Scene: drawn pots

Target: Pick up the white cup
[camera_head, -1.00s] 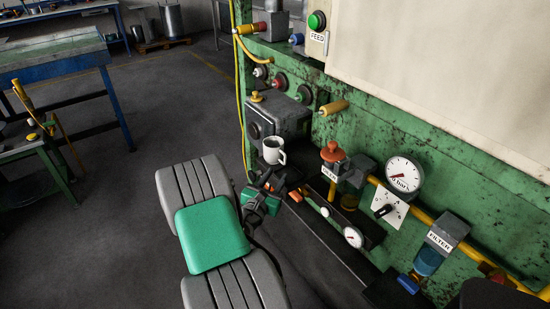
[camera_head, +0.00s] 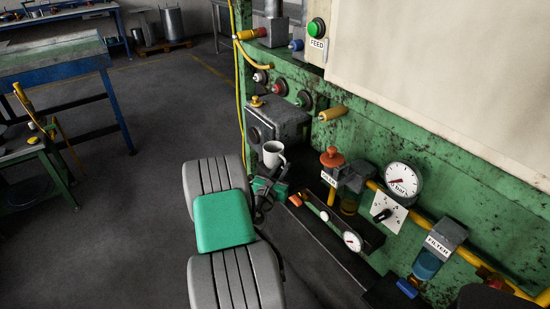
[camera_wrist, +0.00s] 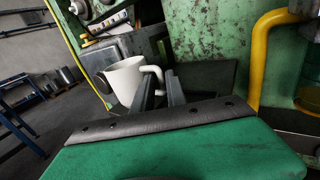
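The white cup (camera_head: 268,156) stands upright on a dark ledge at the front of the green machine, with its handle to the right. In the wrist view the cup (camera_wrist: 122,82) is just beyond my gripper, left of centre. My gripper (camera_wrist: 161,78) is open, with a gap between its two dark fingers. The cup's handle shows behind and between the fingertips, and the left finger covers its lower part. I cannot tell whether a finger touches it. In the head view my gripper (camera_head: 268,185) is just below the cup, and its fingertips are hard to make out.
A grey box (camera_head: 280,122) with a knob stands close behind the cup. An orange-topped valve (camera_head: 332,158) and a pressure gauge (camera_head: 402,180) are to the right. A yellow pipe (camera_wrist: 262,60) runs on the right in the wrist view. Open floor lies to the left.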

